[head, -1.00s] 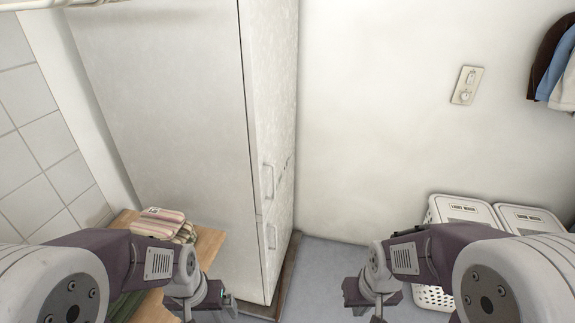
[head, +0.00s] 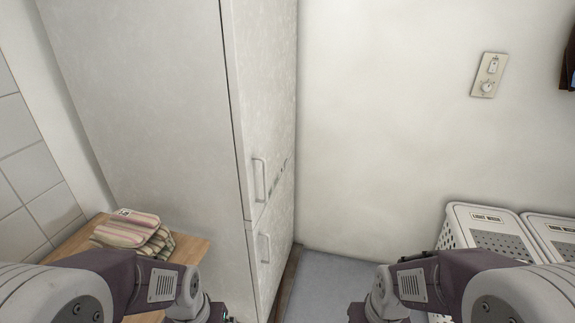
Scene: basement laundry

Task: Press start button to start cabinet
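A tall white cabinet (head: 150,110) stands left of centre, with its narrow door side turned to the right. Its door side has an upper handle (head: 259,178) and a lower handle (head: 265,248). A few small dark marks (head: 277,178) sit on the door beside the upper handle; they are too small to tell whether one is a start button. My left arm comes in at the lower left in front of the cabinet, and my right arm at the lower right. Both grippers are cut off by the bottom edge, so their fingertips do not show.
Folded striped cloths (head: 135,231) lie on a wooden table (head: 190,249) at the left. White laundry baskets (head: 490,238) stand at the right. A wall plate with a switch and dial (head: 489,75) is on the right wall. Grey floor (head: 335,285) is clear between cabinet and baskets.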

